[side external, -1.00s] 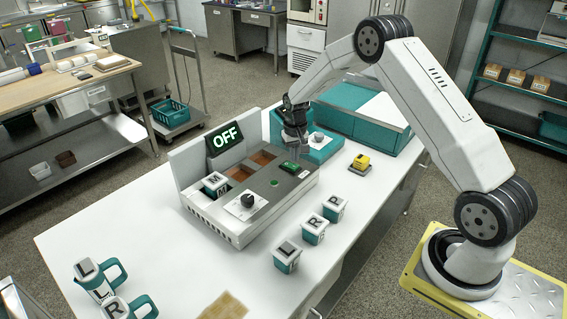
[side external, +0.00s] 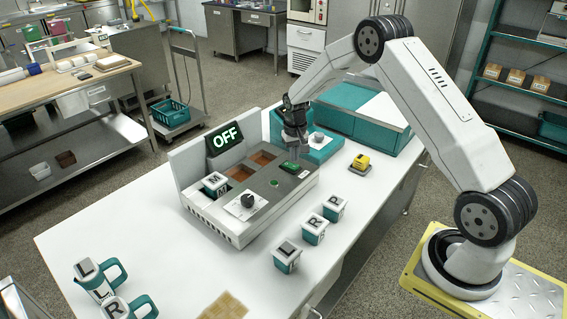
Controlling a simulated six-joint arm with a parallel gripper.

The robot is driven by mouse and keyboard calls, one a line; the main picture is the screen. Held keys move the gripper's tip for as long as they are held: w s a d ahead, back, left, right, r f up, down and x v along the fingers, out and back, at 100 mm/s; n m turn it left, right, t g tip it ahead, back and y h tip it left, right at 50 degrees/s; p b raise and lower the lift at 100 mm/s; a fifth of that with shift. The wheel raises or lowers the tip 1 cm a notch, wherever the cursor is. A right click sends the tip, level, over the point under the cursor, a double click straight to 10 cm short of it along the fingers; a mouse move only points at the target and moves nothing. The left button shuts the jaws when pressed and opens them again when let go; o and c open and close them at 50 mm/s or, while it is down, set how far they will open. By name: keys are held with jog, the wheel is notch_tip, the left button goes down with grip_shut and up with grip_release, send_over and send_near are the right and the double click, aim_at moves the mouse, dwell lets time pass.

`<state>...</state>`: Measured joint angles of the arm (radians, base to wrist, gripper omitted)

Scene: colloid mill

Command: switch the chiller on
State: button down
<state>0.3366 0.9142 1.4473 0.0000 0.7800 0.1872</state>
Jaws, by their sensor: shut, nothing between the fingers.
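The grey machine (side external: 232,228) stands on the white table, with a dark display (side external: 225,138) at its back that reads OFF. On its top are a black knob (side external: 247,200), a small round green button (side external: 274,183) and a green switch (side external: 291,167) near the right end. My gripper (side external: 294,153) points down just above the green switch, shut and empty. I cannot tell whether its tips touch the switch. Which of these units is the chiller is not marked clearly; a teal unit with a pale knob (side external: 318,137) stands just behind my gripper.
A block marked M (side external: 215,181) sits in the machine's recess. Several lettered blocks (side external: 313,229) stand at the table's front. Two teal-handled mugs (side external: 100,283) are at the lower left. A yellow button (side external: 361,161) is on the right. The table's left middle is clear.

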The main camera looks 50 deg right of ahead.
aim_at(294, 167)
jog(key=shift+f, duration=1.25)
dwell(1.5)
jog(key=shift+r, duration=3.5)
jog(key=shift+s+a+r, duration=0.1)
jog(key=shift+a+r, duration=0.1)
jog(key=shift+a, duration=0.05)
jog(key=s+a+r+n+t, duration=0.1)
jog(key=s+a+r+n, duration=0.1)
jog(key=s+a, duration=0.6)
jog(key=s+a+r+n+t, duration=0.1)
jog(key=s+a+r+n, duration=0.2)
jog(key=s+a, duration=0.6)
jog(key=s+n, duration=0.1)
jog(key=s, duration=0.3)
jog(key=shift+s+r+t, duration=0.2)
jog(key=shift+s+t, duration=0.1)
jog(key=shift+s, duration=0.05)
